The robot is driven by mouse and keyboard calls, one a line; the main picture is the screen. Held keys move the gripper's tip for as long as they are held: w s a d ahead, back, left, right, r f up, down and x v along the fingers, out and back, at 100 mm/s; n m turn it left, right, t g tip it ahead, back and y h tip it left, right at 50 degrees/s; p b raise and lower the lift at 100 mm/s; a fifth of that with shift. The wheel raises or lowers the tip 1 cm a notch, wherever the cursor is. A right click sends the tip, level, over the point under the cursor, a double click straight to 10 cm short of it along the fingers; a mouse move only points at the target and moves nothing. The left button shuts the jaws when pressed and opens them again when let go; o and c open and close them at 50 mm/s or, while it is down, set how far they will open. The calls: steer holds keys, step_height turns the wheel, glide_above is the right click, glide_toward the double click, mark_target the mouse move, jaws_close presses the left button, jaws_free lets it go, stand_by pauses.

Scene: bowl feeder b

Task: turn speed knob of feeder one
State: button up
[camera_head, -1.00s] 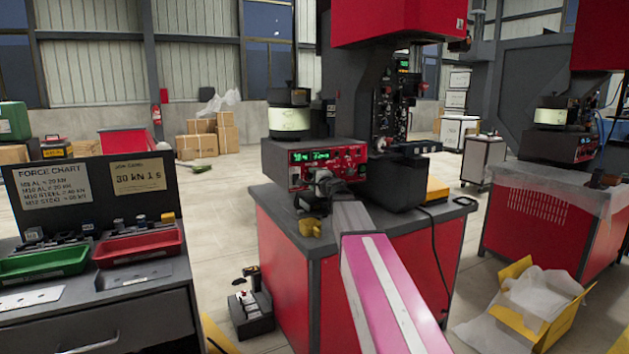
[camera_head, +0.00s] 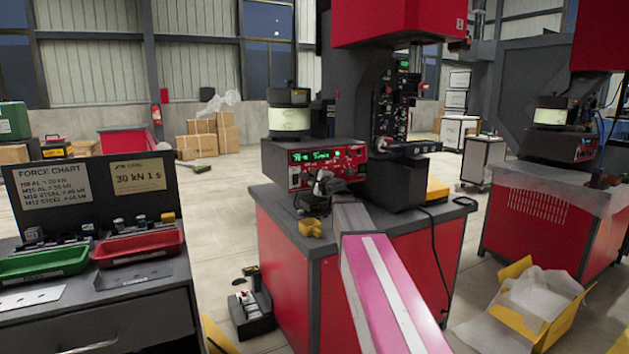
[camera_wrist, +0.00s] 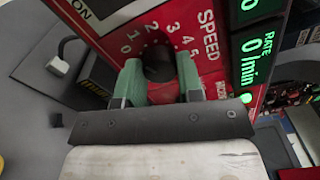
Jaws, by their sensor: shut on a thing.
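The feeder's control box (camera_head: 283,163) has a red front panel with green lit digits. It stands on a red bench under the pale green feeder bowl (camera_head: 289,118). In the wrist view the black speed knob (camera_wrist: 158,63) sits on the red panel, beside the printed word SPEED and a numbered scale. My gripper (camera_wrist: 160,80) is shut on the knob, with one green finger on each side. The knob's pointer is hidden or too dark to read. In the head view my gripper (camera_head: 326,184) is at the panel's lower front and hides the knob.
A yellow cup (camera_head: 311,227) stands on the bench's front edge. A green display reading 0/min (camera_wrist: 258,55) is right of the knob. A toggle switch (camera_wrist: 66,52) is at the left. A black press (camera_head: 395,110) stands right of the box.

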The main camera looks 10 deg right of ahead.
steer(key=shift+m, duration=7.2)
steer(key=o, duration=0.9)
steer(key=shift+o, duration=0.2)
steer(key=shift+s, duration=0.15)
steer(key=v, duration=1)
steer(key=shift+s+d, duration=0.15)
steer(key=shift+s, duration=0.15)
